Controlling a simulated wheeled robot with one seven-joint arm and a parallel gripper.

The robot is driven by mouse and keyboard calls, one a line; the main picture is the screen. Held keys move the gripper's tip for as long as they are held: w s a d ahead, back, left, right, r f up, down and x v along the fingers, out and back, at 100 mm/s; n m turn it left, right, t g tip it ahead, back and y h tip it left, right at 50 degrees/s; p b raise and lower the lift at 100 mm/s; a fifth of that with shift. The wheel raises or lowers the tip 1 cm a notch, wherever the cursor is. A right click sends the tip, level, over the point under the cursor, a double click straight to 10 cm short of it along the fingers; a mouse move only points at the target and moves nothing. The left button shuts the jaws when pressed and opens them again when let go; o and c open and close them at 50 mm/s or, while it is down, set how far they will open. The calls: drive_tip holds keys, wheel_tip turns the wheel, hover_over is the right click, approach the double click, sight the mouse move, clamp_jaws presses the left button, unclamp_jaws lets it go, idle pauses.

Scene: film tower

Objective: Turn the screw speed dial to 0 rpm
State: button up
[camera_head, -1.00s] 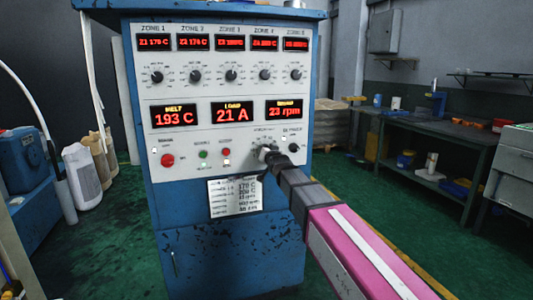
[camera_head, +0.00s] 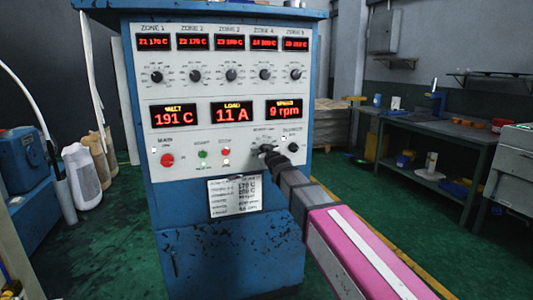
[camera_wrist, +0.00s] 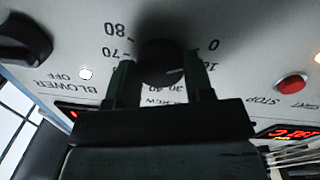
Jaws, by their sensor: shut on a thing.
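The screw speed dial (camera_wrist: 162,62) is a round black knob on the white face of the control panel (camera_head: 190,85). In the wrist view its printed scale appears upside down around it, with 0 on the right and 80 on the left. My gripper (camera_wrist: 162,85) is shut on the dial, one finger on each side. In the head view my gripper (camera_head: 268,150) covers the dial. The speed display (camera_head: 284,111) reads 9 rpm, the load display (camera_head: 232,113) 11 A and the melt display (camera_head: 174,115) 191 C.
A black blower knob (camera_wrist: 25,40) and a red stop button (camera_wrist: 291,86) flank the dial in the wrist view. Several zone knobs sit above the displays. A paper card (camera_head: 235,196) hangs below. A workbench (camera_head: 440,140) stands at the right, apart from the panel.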

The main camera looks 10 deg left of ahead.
drive_tip(key=shift+f, duration=0.1)
idle(0.3)
drive_tip(key=o, duration=0.9)
drive_tip(key=v, duration=1.1)
